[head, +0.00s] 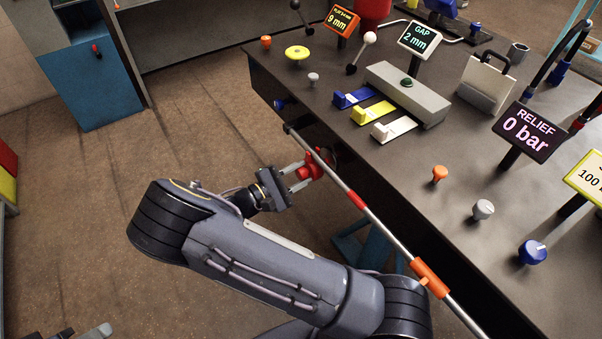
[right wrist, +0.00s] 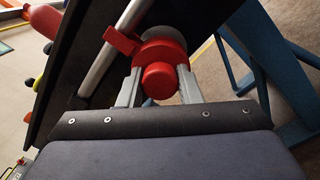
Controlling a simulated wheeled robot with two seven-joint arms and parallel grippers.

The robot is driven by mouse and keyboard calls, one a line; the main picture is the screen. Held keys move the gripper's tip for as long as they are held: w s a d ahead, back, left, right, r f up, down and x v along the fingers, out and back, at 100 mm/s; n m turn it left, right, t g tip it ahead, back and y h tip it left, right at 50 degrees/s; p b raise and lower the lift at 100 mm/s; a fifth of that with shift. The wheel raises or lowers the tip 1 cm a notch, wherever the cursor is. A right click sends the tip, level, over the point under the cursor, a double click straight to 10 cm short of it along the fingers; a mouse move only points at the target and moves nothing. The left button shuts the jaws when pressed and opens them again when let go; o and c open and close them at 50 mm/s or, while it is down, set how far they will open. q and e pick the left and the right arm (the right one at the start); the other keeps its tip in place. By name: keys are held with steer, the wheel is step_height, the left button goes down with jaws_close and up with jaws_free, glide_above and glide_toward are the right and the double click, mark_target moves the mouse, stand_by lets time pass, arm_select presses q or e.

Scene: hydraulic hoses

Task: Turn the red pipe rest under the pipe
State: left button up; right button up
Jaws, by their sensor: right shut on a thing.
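The red pipe rest (head: 312,170) is on the front side of the dark bench, beside the long silver pipe (head: 393,241). In the right wrist view the red pipe rest (right wrist: 160,75) shows a round knob and a small arm that reaches left to the pipe (right wrist: 110,48). I cannot tell whether that arm bears the pipe. My right gripper (head: 300,177) is shut on the rest's knob, with one finger on each side; the fingers also show in the right wrist view (right wrist: 160,90). My left gripper is not clearly in view.
The pipe runs along the front edge of the dark bench (head: 432,172), with a red band and an orange clamp (head: 430,278) on it. Blue, yellow and white levers, knobs and display signs stand on the bench top. A blue support stands below. The floor to the left is clear.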

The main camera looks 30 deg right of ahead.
steer(key=shift+s+r, duration=0.1)
steer(key=o, duration=0.9)
steer(key=shift+s, duration=0.1)
steer(key=shift+o, duration=0.2)
steer(key=shift+a, duration=0.3)
steer(key=a, duration=0.7)
steer(key=shift+s+f, duration=0.2)
steer(key=shift+s, duration=0.05)
steer(key=shift+a, duration=0.2)
